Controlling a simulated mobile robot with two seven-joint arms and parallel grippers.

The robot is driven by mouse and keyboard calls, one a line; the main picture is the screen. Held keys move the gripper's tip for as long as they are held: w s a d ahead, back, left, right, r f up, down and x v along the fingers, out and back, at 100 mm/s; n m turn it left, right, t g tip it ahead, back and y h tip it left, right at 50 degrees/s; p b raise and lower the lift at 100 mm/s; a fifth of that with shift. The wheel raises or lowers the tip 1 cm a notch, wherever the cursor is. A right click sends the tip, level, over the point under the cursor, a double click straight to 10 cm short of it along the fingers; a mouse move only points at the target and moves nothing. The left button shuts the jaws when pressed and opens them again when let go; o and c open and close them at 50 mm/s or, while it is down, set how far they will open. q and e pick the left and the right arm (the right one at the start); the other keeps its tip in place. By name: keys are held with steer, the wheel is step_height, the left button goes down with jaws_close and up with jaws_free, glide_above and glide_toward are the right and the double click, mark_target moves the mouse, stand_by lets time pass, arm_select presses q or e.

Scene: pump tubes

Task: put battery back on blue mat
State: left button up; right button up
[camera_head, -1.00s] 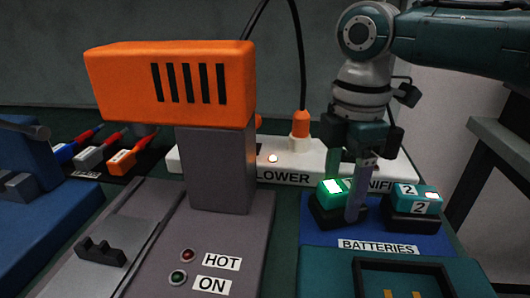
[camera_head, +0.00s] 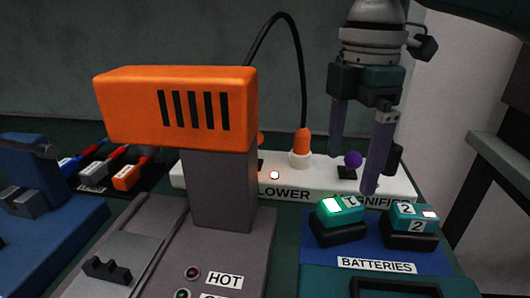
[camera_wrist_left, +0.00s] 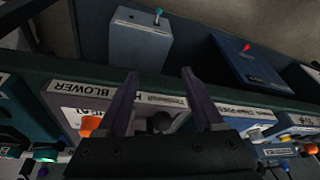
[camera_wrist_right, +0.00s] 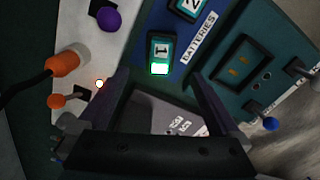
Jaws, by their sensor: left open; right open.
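Battery 1 (camera_head: 350,203) is teal with a lit green light and sits in a black holder on the blue mat (camera_head: 318,248). Battery 2 (camera_head: 407,210) sits in a second holder to its right, with a pale reddish light. My right gripper (camera_head: 354,174) is open and empty above and behind battery 1, clear of it. In the right wrist view battery 1 (camera_wrist_right: 160,48) shows beyond the open fingers. My left gripper (camera_wrist_left: 160,75) is open and empty in its own wrist view, and is out of the head view.
A white power strip (camera_head: 395,184) with an orange plug (camera_head: 302,143) and a purple knob (camera_head: 352,159) lies behind the mat. An orange-headed blower (camera_head: 175,105) stands left of the mat. A teal box (camera_head: 325,285) lies in front of the mat.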

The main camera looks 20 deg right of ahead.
step_height(320, 180, up, 3)
steer(key=shift+r, duration=0.15)
stand_by(0.4)
steer(key=s+a+f+m+t+y+p, duration=0.1)
steer(key=s+a+m+y+p, duration=0.15)
steer(key=s+a+p, duration=0.85)
steer(key=s+d+r+m+t+h+p, duration=0.2)
steer(key=s+d+r+m+t+p, duration=0.15)
steer(key=s+r+m+p, duration=0.6)
step_height(320, 180, up, 36)
steer(key=d+m+p, duration=0.1)
steer(key=m+p, duration=0.1)
steer(key=p, duration=3.4)
steer(key=shift+s+d+f+g, duration=0.15)
steer(key=shift+s+f+g, duration=0.1)
steer(key=shift+g, duration=0.2)
